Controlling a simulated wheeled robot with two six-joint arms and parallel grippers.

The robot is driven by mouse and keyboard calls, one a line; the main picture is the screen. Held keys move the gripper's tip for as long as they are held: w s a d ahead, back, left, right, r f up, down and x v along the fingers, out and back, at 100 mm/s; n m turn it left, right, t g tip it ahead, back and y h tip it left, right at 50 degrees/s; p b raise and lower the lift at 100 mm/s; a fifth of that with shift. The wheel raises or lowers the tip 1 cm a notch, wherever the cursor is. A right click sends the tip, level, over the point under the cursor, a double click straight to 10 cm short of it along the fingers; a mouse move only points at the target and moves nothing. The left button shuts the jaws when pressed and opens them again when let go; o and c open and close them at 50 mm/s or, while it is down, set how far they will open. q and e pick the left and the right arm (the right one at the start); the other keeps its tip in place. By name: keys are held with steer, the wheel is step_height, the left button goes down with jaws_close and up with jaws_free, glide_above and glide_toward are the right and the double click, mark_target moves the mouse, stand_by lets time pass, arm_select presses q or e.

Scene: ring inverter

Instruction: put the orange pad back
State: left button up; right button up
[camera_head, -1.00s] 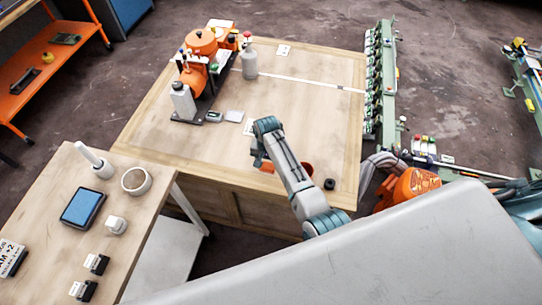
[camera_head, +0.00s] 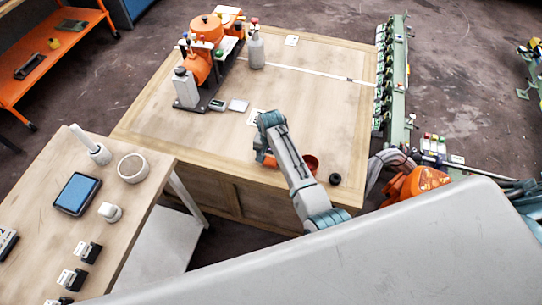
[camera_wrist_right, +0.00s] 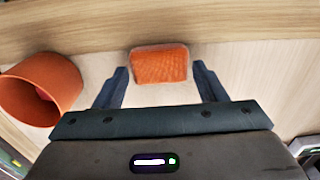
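The orange pad (camera_wrist_right: 160,65) is a small block with a textured face on the light wood table. In the right wrist view it lies between the tips of my right gripper (camera_wrist_right: 161,78). Both fingers are spread, with a gap on each side of the pad. In the head view the wrist of my right arm covers most of the pad; a bit of orange (camera_head: 268,160) shows beside it near the table's front edge. My left gripper is in no view.
An orange cup (camera_wrist_right: 40,88) stands close to the left finger; it also shows in the head view (camera_head: 311,164). A black round piece (camera_head: 335,179) is right of it. An orange machine (camera_head: 203,65) stands at the table's back left. The table's middle is mostly clear.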

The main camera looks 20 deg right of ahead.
mark_target(271, 158)
steer(key=shift+o, duration=0.6)
steer(key=shift+d, duration=0.1)
step_height(271, 158, up, 12)
steer(key=b, duration=0.1)
steer(key=shift+r, duration=0.2)
